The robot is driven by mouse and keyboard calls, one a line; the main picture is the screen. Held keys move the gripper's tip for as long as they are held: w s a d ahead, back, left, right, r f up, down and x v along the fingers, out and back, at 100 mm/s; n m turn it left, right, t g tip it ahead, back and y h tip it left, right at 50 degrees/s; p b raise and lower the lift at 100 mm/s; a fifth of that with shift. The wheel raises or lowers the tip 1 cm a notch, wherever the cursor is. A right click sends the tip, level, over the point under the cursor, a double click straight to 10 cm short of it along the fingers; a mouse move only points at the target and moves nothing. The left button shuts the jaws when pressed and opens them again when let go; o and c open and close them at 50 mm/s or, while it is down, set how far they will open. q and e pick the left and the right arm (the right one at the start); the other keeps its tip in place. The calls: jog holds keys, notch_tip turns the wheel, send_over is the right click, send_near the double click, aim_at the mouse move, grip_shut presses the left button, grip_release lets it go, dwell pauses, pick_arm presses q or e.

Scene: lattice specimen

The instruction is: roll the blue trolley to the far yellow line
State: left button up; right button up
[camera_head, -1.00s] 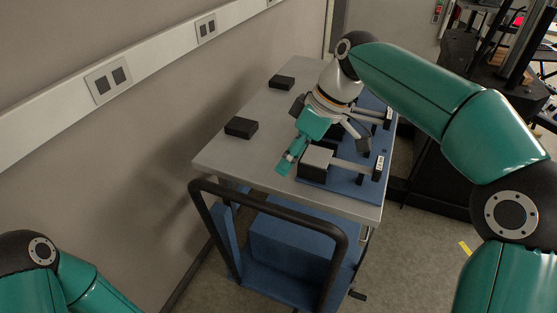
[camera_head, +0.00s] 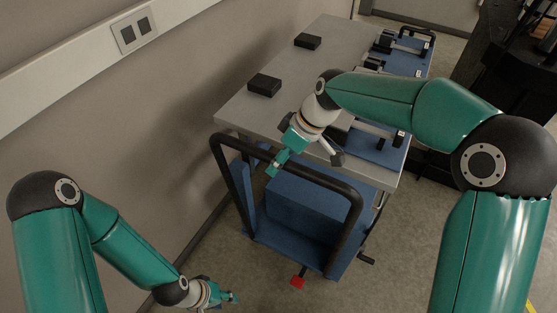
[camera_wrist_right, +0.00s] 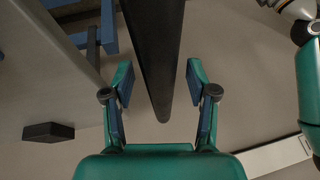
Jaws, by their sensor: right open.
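The blue trolley (camera_head: 350,262) with a grey top (camera_head: 325,55) stands beside the wall. Its black push handle (camera_head: 352,215) faces me. My right gripper (camera_head: 276,164) is at the handle's top bar, at its left part. In the right wrist view the handle bar (camera_wrist_right: 155,50) runs between the open fingers of my right gripper (camera_wrist_right: 160,95), which are apart from it on both sides. My left gripper (camera_head: 232,297) is low at the left, below the handle and away from it; its fingers are too small to read. A yellow floor marking (camera_head: 528,306) shows only at the bottom right edge.
Two black blocks (camera_head: 264,85) (camera_head: 308,41) and a blue fixture plate (camera_head: 380,152) with clamps lie on the trolley top. A red pedal (camera_head: 297,282) sticks out low at the front. The wall with a socket rail (camera_head: 134,30) runs along the left; dark equipment (camera_head: 490,75) stands right.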

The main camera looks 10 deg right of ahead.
jog(key=shift+a+f, duration=0.2)
jog(key=shift+f, duration=0.3)
grip_shut()
